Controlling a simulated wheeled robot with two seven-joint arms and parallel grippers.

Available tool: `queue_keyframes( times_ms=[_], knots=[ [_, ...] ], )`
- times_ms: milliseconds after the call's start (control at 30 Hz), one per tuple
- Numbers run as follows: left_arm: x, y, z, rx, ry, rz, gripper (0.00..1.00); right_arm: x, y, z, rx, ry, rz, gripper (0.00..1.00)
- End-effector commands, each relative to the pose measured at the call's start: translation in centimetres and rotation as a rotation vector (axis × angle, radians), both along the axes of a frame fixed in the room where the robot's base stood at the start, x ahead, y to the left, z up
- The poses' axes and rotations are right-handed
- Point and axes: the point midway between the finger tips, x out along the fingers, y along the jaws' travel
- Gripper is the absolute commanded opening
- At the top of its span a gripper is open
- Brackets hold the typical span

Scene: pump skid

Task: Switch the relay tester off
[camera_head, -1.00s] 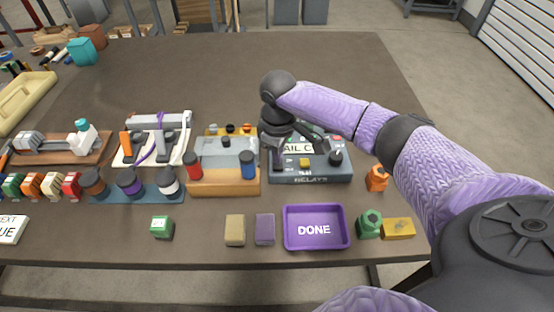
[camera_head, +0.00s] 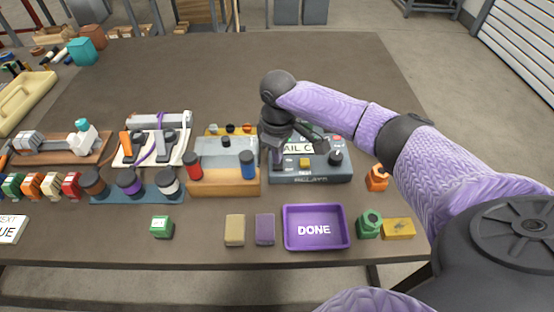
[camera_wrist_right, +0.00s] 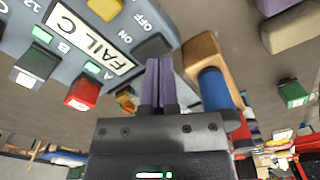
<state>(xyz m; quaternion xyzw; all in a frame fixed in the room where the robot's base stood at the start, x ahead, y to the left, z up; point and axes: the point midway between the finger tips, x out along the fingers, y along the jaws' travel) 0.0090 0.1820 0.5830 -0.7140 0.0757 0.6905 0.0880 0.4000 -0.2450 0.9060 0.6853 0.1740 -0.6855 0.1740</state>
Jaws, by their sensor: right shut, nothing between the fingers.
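The relay tester (camera_head: 318,180) is a blue-grey box near the middle of the table, marked RELAYS, with a display reading FAIL C. In the right wrist view its panel (camera_wrist_right: 85,48) shows FAIL C, green marks by A and B, and ON and OFF lettering beside a dark switch (camera_wrist_right: 153,46). My right gripper (camera_head: 277,160) is over the tester's left end. In the wrist view its purple fingers (camera_wrist_right: 160,62) are together and empty, with their tips close to the switch. I cannot tell whether they touch it. The switch's position is unclear. My left gripper is out of view.
A wooden-based fixture (camera_head: 225,188) with red and blue cylinders stands close left of the tester. A purple DONE tray (camera_head: 287,241) lies in front. Green (camera_head: 369,224) and orange (camera_head: 377,178) parts sit to the right. The table behind is clear.

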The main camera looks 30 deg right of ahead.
Motion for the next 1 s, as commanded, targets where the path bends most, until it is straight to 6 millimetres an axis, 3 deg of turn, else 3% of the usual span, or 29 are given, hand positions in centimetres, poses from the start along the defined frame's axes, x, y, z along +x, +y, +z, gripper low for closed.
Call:
queue_keyframes(
  times_ms=[1000],
  knots=[
    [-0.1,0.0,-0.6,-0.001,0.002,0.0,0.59,0.0,0.0,-1.4,0.0,0.0,-0.001,0.0]
  ],
)
